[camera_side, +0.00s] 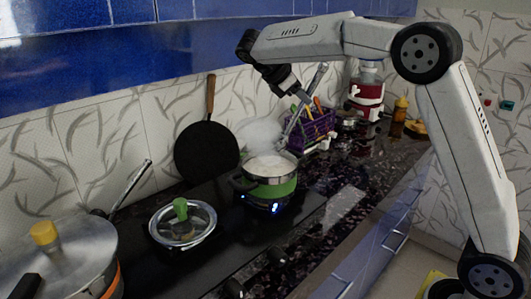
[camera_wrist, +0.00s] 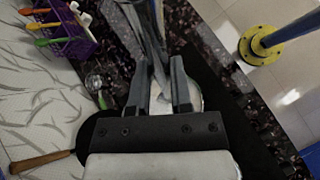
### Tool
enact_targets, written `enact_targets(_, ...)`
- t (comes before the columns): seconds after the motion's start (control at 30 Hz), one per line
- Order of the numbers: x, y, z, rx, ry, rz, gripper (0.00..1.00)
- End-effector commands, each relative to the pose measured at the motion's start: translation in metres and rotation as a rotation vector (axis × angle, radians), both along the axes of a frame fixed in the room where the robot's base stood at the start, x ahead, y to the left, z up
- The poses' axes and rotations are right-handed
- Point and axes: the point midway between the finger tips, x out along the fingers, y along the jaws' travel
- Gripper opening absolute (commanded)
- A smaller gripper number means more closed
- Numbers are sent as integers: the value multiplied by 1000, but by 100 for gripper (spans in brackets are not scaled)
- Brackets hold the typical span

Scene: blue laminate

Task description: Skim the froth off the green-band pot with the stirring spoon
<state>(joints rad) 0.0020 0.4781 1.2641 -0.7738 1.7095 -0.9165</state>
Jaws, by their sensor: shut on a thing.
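The green-band pot (camera_side: 272,189) stands upright on the dark cooktop, with white froth (camera_side: 268,165) showing inside its rim and steam beside it. My gripper (camera_side: 300,97) is above and slightly right of the pot, shut on the metal stirring spoon (camera_side: 319,76). The spoon slants, its upper end up to the right and its lower part down at the pot's back rim. I cannot tell whether its bowl touches the froth. In the wrist view the spoon (camera_wrist: 150,28) runs between my fingers (camera_wrist: 159,70), which hide much of the pot.
A glass-lidded pan (camera_side: 182,223) and a large lidded pot (camera_side: 60,255) stand to the left. A black frying pan (camera_side: 206,150) leans on the wall. A purple basket of utensils (camera_side: 312,130) and a red appliance (camera_side: 367,97) stand behind at right. The counter's front right is clear.

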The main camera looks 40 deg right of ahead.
Motion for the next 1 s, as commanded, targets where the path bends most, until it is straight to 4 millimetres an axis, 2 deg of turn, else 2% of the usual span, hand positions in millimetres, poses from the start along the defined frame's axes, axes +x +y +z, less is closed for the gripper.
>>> enact_targets(0.4,0,0,29,-1,-2,-1,0)
enact_targets(1.0,0,0,32,0,0,0,0)
